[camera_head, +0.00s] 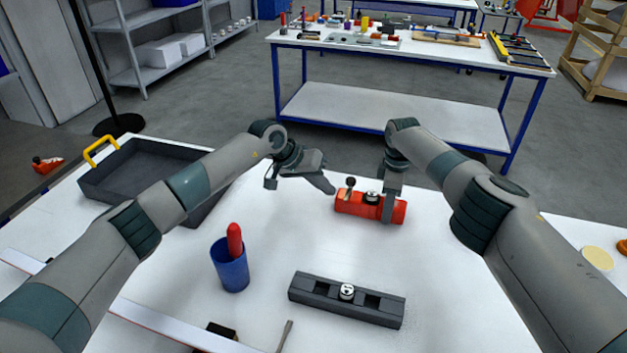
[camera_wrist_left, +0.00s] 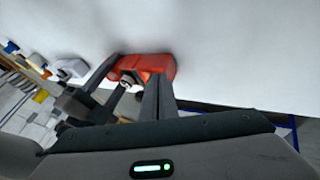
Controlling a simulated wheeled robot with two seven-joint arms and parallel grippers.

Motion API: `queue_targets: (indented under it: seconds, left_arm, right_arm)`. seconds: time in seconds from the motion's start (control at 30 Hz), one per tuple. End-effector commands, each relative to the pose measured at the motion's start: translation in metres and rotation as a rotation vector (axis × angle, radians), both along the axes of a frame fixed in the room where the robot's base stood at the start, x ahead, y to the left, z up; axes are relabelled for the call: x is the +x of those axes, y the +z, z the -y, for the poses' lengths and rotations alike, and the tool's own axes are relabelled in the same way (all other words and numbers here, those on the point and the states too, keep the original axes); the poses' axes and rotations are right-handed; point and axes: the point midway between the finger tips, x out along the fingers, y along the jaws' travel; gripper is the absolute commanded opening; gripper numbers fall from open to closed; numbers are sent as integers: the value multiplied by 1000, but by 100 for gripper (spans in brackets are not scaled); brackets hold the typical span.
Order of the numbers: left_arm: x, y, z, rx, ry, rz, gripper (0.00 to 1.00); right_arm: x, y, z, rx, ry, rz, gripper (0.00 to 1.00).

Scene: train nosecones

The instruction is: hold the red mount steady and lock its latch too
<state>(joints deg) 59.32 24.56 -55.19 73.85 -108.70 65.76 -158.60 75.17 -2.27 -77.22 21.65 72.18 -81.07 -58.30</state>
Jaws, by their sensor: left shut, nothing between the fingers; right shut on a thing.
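The red mount (camera_head: 355,205) lies on the white table, with a short lever topped by a dark knob (camera_head: 350,183) at its left end and a round black-and-white fitting (camera_head: 371,198) on top. My right gripper (camera_head: 389,212) is shut on the mount near its right end. My left gripper (camera_head: 331,188) is shut and empty, just left of the lever and apart from it as far as I can tell. In the left wrist view the mount (camera_wrist_left: 155,63) shows past my left fingertips (camera_wrist_left: 158,78). Whether the latch is locked is unclear.
A dark slotted block (camera_head: 320,291) lies in front of the mount. A blue cup (camera_head: 231,272) holding a red-handled thing (camera_head: 235,240) stands front left. A dark tray (camera_head: 105,184) with a yellow handle lies at the left. The table between cup and mount is clear.

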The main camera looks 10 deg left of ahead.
Motion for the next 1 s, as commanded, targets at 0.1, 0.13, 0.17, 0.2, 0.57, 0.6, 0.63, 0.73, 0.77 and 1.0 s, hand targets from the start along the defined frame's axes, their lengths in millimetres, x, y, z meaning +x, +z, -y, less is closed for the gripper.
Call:
queue_targets:
  seconds: [0.1,0.13,0.17,0.2,0.57,0.6,0.63,0.73,0.77,1.0]
  left_arm:
    - [-2,0,14,0,0,0,0]
    - [-2,0,16,-1,0,-1,0]
    - [-3,0,18,-1,0,0,0]
    - [-3,0,20,-1,0,-1,0]
    - [-3,1,24,0,2,0,0]
    - [-3,1,24,0,2,0,0]
    - [-3,0,24,0,2,0,0]
    - [-4,1,24,0,5,0,0]
    - [-4,1,24,1,6,-1,0]
    - [-5,0,25,4,44,0,0]
  right_arm:
    - [0,0,0,0,0,0,17]
    - [0,0,0,0,0,0,17]
    - [0,0,0,0,0,0,17]
    - [0,0,0,0,0,0,17]
    - [0,0,0,0,0,0,17]
    - [0,0,0,0,0,0,17]
    - [0,0,0,0,0,0,17]
    - [0,0,0,0,0,0,17]
    - [0,0,0,0,0,0,17]
    - [0,0,0,0,0,0,17]
